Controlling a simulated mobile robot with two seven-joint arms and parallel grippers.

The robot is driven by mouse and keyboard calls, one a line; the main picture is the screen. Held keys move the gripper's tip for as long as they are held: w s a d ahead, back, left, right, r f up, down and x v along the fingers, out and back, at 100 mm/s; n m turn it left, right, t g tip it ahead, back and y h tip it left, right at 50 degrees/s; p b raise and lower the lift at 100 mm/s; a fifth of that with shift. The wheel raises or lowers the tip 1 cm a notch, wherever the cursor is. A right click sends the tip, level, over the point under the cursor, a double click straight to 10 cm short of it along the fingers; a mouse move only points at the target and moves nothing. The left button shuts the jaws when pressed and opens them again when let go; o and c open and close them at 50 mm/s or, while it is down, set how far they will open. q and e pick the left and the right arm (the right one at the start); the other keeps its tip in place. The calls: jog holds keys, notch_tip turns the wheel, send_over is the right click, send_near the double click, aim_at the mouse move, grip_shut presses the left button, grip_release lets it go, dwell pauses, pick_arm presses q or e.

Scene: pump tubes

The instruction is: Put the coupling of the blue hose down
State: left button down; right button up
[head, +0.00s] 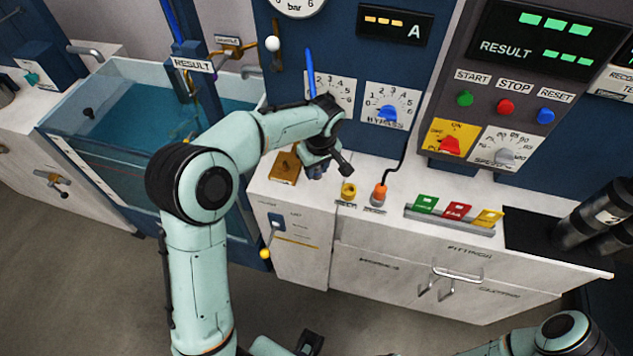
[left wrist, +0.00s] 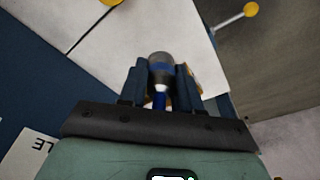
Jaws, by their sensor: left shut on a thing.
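My left gripper (head: 318,168) is over the white counter, at its left end near the blue panel. In the left wrist view its two dark fingers (left wrist: 160,80) are shut on the coupling (left wrist: 160,63), a grey cylinder with a blue band. The blue hose (left wrist: 159,100) runs from the coupling back between the fingers. In the head view the hose (head: 310,72) rises above the gripper, and the coupling is mostly hidden. Whether it touches the counter I cannot tell. A dark part at the bottom edge may be my right gripper; its jaws are unclear.
A brass-coloured block (head: 285,168) sits on the counter left of the gripper. A yellow fitting (head: 348,192) and an orange plug (head: 379,194) with a black cable stand to the right. A water tank (head: 150,115) is at left. Bypass dial (head: 388,113) is behind.

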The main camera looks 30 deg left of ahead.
aim_at(315, 188)
pick_arm(q)
jog(key=shift+f, duration=3.1)
jog(key=shift+f, duration=0.1)
jog(key=shift+f+b, duration=0.15)
jog(key=shift+b, duration=0.2)
jog(key=c, duration=0.8)
grip_release()
jog(key=r, duration=0.4)
jog(key=d+r, duration=0.1)
jog(key=r, duration=0.3)
jog(key=s+r+p, duration=0.1)
jog(key=r, duration=0.3)
jog(key=shift+d+r, duration=0.2)
jog(key=shift+d, duration=0.1)
